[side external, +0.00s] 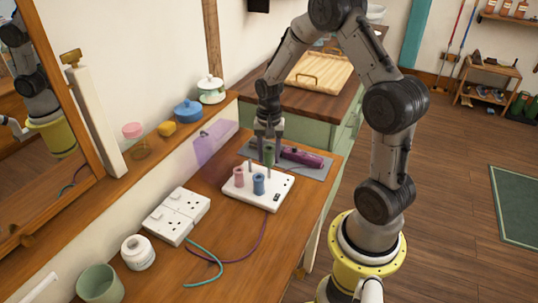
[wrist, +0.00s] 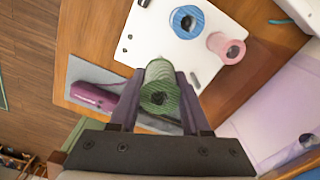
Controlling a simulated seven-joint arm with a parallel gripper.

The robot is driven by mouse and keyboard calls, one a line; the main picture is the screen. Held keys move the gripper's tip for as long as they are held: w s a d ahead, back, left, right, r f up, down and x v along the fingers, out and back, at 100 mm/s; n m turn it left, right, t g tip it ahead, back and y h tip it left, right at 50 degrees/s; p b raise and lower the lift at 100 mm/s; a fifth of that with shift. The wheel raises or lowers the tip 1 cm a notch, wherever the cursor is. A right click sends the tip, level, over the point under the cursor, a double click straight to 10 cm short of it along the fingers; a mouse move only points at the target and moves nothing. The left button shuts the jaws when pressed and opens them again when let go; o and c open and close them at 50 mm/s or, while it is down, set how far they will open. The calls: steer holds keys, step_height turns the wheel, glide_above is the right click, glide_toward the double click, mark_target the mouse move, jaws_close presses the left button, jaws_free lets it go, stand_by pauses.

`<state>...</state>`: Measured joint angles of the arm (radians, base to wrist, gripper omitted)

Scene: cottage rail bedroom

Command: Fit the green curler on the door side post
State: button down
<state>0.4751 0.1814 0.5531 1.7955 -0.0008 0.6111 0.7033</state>
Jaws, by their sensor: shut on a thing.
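My gripper (side external: 268,138) is shut on the green curler (side external: 269,156), one finger on each side. In the wrist view the curler (wrist: 160,92) is seen nearly end-on, its hole facing the camera. It is at the far edge of the white base (side external: 284,190) in the side view and looks held above it; I cannot tell the exact gap. A pink curler (side external: 239,177) and a blue curler (side external: 258,184) stand upright on the base. A thin grey post (side external: 250,167) shows behind them. Whether a post is under the green curler is hidden.
A purple appliance (side external: 302,157) lies on a grey mat (side external: 318,172) beside the base. White sockets (side external: 177,216), a white jar (side external: 138,252) and a green cup (side external: 99,283) stand along the wall side. Cables cross the wooden table; its front right is clear.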

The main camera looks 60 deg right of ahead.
mark_target(269, 177)
steer(key=shift+f, duration=2.7)
stand_by(1.6)
steer(key=shift+c, duration=1.4)
jaws_free()
step_height(269, 177, up, 14)
steer(key=shift+f, duration=0.1)
